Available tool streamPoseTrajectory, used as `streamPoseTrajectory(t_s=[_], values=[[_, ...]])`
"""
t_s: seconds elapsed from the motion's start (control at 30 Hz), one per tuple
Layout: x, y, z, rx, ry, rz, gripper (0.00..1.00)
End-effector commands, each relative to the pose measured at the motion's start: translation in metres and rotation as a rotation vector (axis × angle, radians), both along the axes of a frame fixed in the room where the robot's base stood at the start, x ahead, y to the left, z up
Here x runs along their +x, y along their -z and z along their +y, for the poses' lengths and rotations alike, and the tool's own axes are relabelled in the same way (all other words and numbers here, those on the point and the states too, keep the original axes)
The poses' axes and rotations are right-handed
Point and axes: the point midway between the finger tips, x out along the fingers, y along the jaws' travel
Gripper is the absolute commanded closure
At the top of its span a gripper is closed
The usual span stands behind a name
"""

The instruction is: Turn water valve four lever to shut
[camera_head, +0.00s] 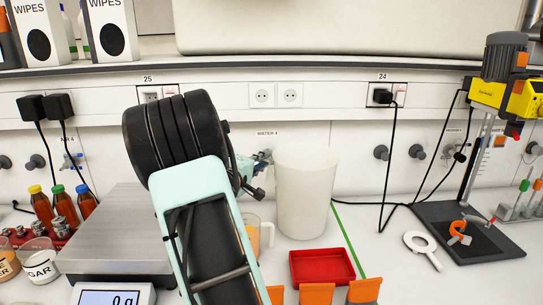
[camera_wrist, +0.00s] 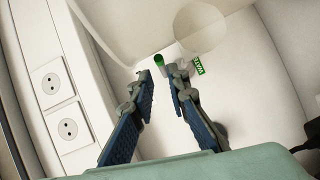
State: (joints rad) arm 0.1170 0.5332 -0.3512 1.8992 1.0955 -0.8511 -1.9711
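The wall label WATER 4 (camera_head: 267,133) shows in the head view, with a small grey valve fitting (camera_head: 262,155) just below it, partly hidden by my gripper. My gripper (camera_head: 257,172) is close to this fitting, largely hidden behind my arm. In the wrist view my gripper (camera_wrist: 162,78) has its two fingers apart with a clear gap and nothing held. A small green valve part (camera_wrist: 158,60), probably the lever end, shows just beyond the gap. Contact between fingertips and valve cannot be told; nor can the lever's exact angle.
A tall white container (camera_head: 305,190) stands just right of my gripper. A measuring jug (camera_head: 266,232) is below it, partly hidden. A red tray (camera_head: 322,266) lies in front. A scale (camera_head: 115,235) and bottles are at left. Wall sockets (camera_wrist: 58,105) show in the wrist view.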

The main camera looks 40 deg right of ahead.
Motion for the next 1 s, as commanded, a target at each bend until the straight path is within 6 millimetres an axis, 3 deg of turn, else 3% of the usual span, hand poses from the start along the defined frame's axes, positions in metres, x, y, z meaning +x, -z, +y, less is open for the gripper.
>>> streamPoseTrajectory(t_s=[0.2,0.4,0.77,0.93,1.0], values=[[0.014,0.006,-0.041,0.000,0.002,0.000,0.85],[0.024,0.010,-0.062,0.002,0.000,-0.002,0.85],[0.027,0.011,-0.068,0.002,-0.002,-0.001,0.85],[0.026,0.010,-0.068,0.002,-0.002,-0.001,1.00],[0.026,0.010,-0.068,0.002,-0.002,-0.002,1.00]])
